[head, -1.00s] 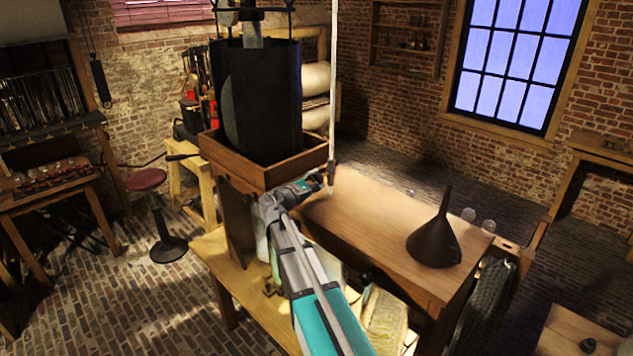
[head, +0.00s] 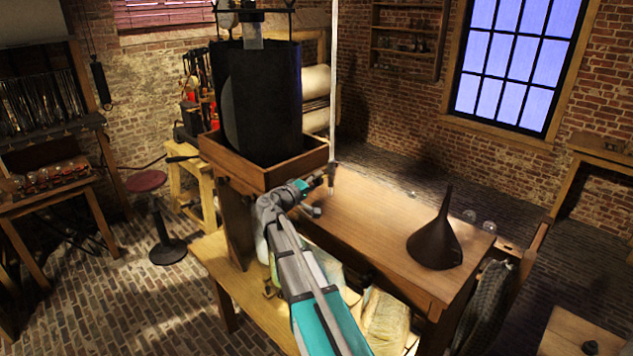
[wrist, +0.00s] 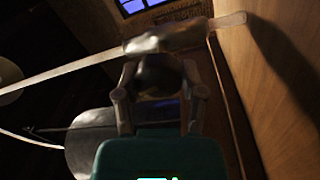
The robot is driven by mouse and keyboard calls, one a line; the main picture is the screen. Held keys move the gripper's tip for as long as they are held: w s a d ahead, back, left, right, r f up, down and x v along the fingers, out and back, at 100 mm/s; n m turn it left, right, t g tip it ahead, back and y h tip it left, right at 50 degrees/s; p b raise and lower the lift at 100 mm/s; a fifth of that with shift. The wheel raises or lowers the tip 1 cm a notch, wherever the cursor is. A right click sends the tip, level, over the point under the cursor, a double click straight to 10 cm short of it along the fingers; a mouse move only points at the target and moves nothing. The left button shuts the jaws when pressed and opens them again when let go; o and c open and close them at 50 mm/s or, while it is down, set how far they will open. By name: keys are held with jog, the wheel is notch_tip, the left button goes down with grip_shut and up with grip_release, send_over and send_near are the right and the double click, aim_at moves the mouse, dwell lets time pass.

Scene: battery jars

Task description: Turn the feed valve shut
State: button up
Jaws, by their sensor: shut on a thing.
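The feed valve (wrist: 170,38) is a pale fitting on a white tube, in the upper middle of the wrist view. A dark rounded part, seemingly its handle (wrist: 158,76), sits between the fingers of my gripper (wrist: 158,98), which is shut on it. In the head view my gripper (head: 322,181) meets the hanging white tube (head: 334,100) beside the wooden box. The valve (head: 332,174) is small there and partly hidden by the gripper. I cannot tell the handle's exact angle.
A dark cylinder (head: 262,100) stands in a wooden tray (head: 262,178) just left of the gripper. A dark funnel (head: 436,236) stands on the wooden bench top (head: 375,225) to the right. The bench top between is mostly clear.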

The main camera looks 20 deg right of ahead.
jog(key=shift+m, duration=1.1)
jog(key=o, duration=1.1)
jog(key=shift+o, duration=0.2)
jog(key=shift+n, duration=0.5)
